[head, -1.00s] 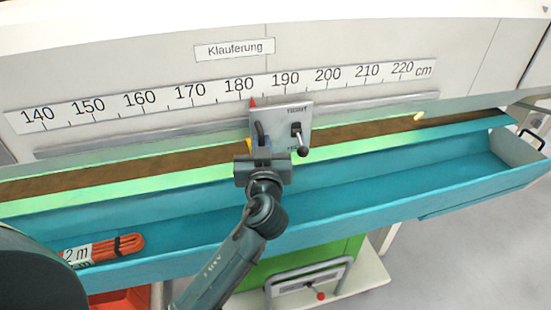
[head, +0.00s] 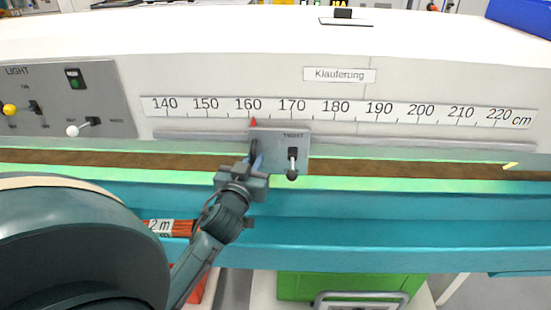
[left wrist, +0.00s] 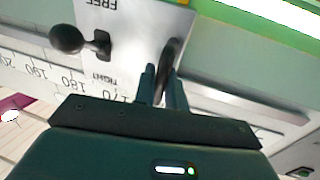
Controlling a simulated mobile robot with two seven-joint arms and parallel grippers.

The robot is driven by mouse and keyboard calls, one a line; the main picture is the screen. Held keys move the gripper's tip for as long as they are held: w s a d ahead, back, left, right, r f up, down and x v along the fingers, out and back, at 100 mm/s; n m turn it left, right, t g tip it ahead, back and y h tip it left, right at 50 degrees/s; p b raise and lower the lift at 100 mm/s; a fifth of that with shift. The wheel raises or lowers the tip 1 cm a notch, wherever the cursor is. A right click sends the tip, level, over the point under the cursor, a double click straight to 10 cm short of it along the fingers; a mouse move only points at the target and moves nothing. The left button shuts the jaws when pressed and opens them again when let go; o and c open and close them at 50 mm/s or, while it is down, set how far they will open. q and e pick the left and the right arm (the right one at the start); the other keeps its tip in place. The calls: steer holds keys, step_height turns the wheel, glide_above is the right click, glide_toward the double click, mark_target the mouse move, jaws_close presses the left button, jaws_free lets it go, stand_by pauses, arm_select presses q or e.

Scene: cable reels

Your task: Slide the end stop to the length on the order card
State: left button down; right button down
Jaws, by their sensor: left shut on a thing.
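The end stop (head: 275,150) is a grey plate with a red pointer, in front of the ruler (head: 335,112). The pointer stands just right of the 160 mark, at about 161 cm. My left gripper (head: 251,163) is shut on the dark handle at the plate's left side. The left wrist view also shows the gripper's fingers (left wrist: 164,88) on that handle (left wrist: 173,58). The clamp lever (head: 291,172) has a black knob, which sits below the TIGHT label in the head view. I cannot make out an order card. My right gripper is not in view.
A panel (head: 75,100) with several small controls is at the left. The rail right of the stop is clear up to a yellow piece (head: 510,166).

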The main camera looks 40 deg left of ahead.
arm_select(q)
steer(key=shift+s+a+r, duration=0.1)
steer(key=shift+s+a, duration=0.15)
steer(key=shift+a, duration=0.3)
steer(key=c, duration=1.5)
jaws_free()
steer(key=shift+c, duration=0.2)
steer(key=shift+d, duration=0.1)
